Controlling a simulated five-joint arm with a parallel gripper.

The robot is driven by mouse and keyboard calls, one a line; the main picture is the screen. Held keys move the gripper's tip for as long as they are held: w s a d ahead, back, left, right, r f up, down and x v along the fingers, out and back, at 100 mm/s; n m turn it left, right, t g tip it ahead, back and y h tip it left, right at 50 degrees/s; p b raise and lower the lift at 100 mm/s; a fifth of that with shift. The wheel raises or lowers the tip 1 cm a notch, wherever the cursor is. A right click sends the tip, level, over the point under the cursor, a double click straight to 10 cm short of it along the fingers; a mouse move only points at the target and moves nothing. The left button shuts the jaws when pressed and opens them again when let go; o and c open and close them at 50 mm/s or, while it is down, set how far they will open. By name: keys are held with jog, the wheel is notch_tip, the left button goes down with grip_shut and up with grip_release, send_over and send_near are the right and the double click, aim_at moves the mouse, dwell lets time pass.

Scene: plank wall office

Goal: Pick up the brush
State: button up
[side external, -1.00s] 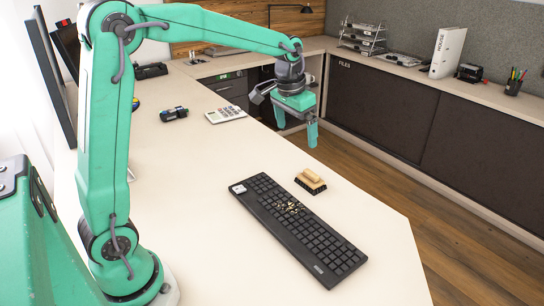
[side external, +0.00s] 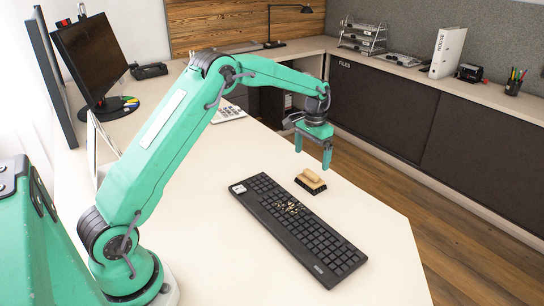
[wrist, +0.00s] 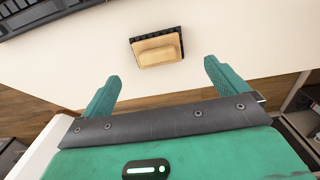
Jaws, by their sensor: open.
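The brush (side external: 311,181) has a tan wooden handle and block above dark bristles. It lies bristles down on the white desk, beside the far right edge of the keyboard. In the wrist view the brush (wrist: 157,47) is at the upper middle, beyond my fingertips and between their lines. My gripper (side external: 312,159) is above the desk near the brush, with its fingers pointing down and apart. In the wrist view my gripper (wrist: 162,72) is open and empty, and nothing touches the brush.
A black keyboard (side external: 325,246) with pale crumbs on its keys lies next to the brush; its edge also shows in the wrist view (wrist: 50,12). The desk (side external: 215,260) is clear around them, and its edge runs close behind the brush. A calculator (side external: 229,114) lies farther back.

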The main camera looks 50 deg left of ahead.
aim_at(311, 173)
jog(key=shift+f, duration=1.35)
jog(key=shift+f, duration=0.1)
jog(key=shift+d+f, duration=0.2)
jog(key=shift+f, duration=2.25)
jog(key=shift+c, duration=0.2)
jog(key=c, duration=1)
